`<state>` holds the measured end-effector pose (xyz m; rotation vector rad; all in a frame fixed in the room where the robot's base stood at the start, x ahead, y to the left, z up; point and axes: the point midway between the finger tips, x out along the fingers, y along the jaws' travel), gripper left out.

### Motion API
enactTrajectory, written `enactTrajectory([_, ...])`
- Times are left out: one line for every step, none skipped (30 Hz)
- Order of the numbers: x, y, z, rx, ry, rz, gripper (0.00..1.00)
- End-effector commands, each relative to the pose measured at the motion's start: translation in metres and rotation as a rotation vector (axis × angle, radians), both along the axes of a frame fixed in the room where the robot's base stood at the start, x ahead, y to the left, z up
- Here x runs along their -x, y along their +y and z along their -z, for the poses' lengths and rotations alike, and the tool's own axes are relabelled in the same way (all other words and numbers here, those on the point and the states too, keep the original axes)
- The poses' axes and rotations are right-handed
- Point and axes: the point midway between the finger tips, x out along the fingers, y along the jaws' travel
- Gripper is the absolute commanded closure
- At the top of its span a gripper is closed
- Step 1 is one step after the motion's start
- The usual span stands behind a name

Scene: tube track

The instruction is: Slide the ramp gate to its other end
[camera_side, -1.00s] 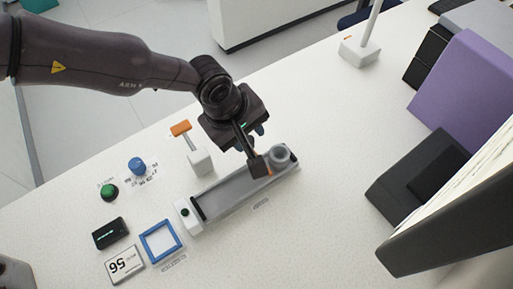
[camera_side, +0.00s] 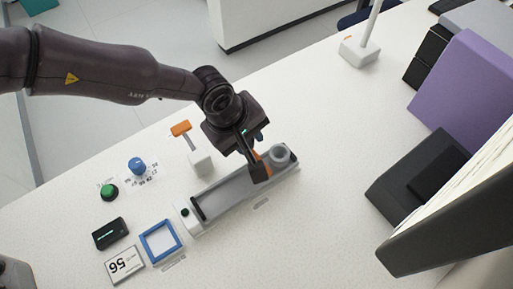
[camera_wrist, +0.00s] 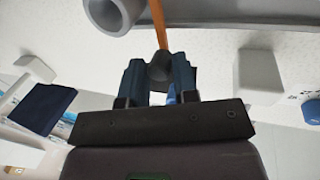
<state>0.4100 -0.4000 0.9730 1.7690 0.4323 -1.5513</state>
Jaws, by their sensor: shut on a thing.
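The grey ramp track (camera_side: 228,195) lies slantwise on the table in the side view. The ramp gate shows as an orange strip (camera_side: 257,156) near the track's upper right end, close to the grey tube ring (camera_side: 281,153). My gripper (camera_side: 252,148) is over that end and partly hides the gate. In the wrist view my gripper (camera_wrist: 160,76) is shut on a dark rounded knob (camera_wrist: 160,67), with the gate's orange bar (camera_wrist: 158,22) running up from it. The ring (camera_wrist: 112,12) shows left of the bar.
A white block with an orange-topped lever (camera_side: 201,162) stands close behind the track. A blue knob (camera_side: 137,166), green button (camera_side: 109,191), black box (camera_side: 110,234) and blue frame (camera_side: 160,241) lie left. The table right of the track is clear up to a dark stand (camera_side: 415,187).

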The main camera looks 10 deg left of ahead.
Motion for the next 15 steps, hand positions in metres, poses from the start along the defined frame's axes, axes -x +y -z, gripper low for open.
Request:
enactTrajectory([0.000, 0.003, 0.002, -0.007, 0.007, -0.001, 0.89])
enactTrajectory([-0.001, 0.005, 0.003, -0.007, 0.007, -0.002, 0.90])
enactTrajectory([-0.003, 0.006, 0.003, -0.007, 0.008, -0.003, 0.90])
enactTrajectory([-0.004, 0.008, 0.003, -0.007, 0.008, -0.003, 0.90])
enactTrajectory([-0.005, 0.009, 0.003, -0.008, 0.009, -0.003, 0.90])
enactTrajectory([-0.006, 0.011, 0.003, -0.008, 0.009, -0.003, 0.90])
enactTrajectory([-0.008, 0.012, 0.003, -0.009, 0.010, -0.002, 0.90])
enactTrajectory([-0.009, 0.014, 0.003, -0.009, 0.010, -0.002, 0.90])
enactTrajectory([-0.011, 0.016, 0.004, -0.009, 0.010, -0.002, 0.90])
enactTrajectory([-0.012, 0.017, 0.004, -0.009, 0.011, -0.003, 0.90])
enactTrajectory([-0.013, 0.018, 0.004, -0.010, 0.011, -0.003, 0.90])
enactTrajectory([-0.015, 0.020, 0.004, -0.010, 0.011, -0.003, 0.90])
enactTrajectory([-0.016, 0.021, 0.004, -0.011, 0.012, -0.002, 0.90])
enactTrajectory([-0.017, 0.023, 0.004, -0.011, 0.012, -0.002, 0.90])
enactTrajectory([-0.019, 0.025, 0.004, -0.012, 0.012, -0.002, 0.90])
